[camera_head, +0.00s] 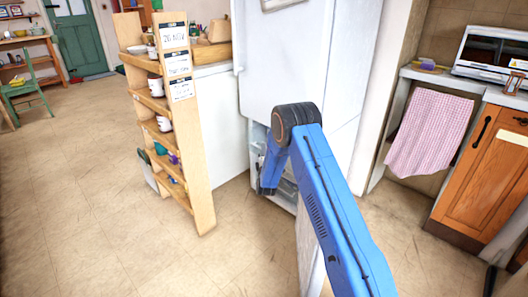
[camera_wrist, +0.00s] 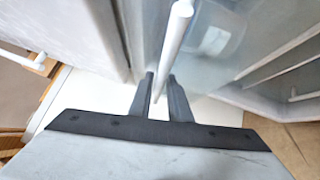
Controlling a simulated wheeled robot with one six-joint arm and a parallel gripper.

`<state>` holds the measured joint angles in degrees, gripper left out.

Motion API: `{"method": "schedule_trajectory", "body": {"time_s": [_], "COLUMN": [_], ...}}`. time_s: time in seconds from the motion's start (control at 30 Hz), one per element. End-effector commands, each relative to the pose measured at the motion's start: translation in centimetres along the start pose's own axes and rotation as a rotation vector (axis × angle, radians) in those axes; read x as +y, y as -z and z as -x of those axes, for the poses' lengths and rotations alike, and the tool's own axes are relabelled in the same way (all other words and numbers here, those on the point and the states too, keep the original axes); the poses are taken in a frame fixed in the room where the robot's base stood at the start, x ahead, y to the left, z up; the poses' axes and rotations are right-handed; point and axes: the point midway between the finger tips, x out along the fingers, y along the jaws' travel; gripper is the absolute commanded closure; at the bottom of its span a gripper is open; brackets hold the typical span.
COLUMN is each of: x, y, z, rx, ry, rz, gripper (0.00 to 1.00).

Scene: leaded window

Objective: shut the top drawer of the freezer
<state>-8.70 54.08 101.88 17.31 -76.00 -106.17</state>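The white fridge-freezer (camera_head: 285,60) stands in the middle of the head view. Its lower compartment is open, with pale drawer parts (camera_head: 287,187) partly hidden behind my arm. In the wrist view, a translucent drawer-like panel (camera_wrist: 222,62) fills the upper middle. A white bar (camera_wrist: 176,32) runs down in front of it. My gripper (camera_wrist: 161,76) has its two dark fingers apart, with the bar's lower end lying between them in the picture. I cannot tell whether they touch it. In the head view my gripper is hidden behind my blue arm. How far the top drawer stands out is unclear.
A wooden shelf unit (camera_head: 205,170) with cups stands left of the freezer. A counter with a pink towel (camera_head: 430,133) and a wooden cupboard (camera_head: 482,175) is at the right. White ledges (camera_wrist: 285,62) lie close right in the wrist view. The floor (camera_head: 110,235) front left is clear.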

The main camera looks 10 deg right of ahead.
Motion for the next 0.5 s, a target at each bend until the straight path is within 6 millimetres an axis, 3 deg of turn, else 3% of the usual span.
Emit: {"method": "schedule_trajectory", "body": {"time_s": [0.17, 0.2, 0.27, 0.5], "x": [0.01, 0.01, 0.01, -0.04], "y": [0.01, 0.01, 0.01, -0.1], "z": [-0.01, -0.01, -0.01, -0.1], "rx": [0.0, 0.0, 0.0, 0.0], "ry": [0.0, 0.0, 0.0, 0.0], "rz": [0.0, 0.0, 0.0, 0.0], "gripper": [0.83, 0.85, 1.0, 1.0]}}
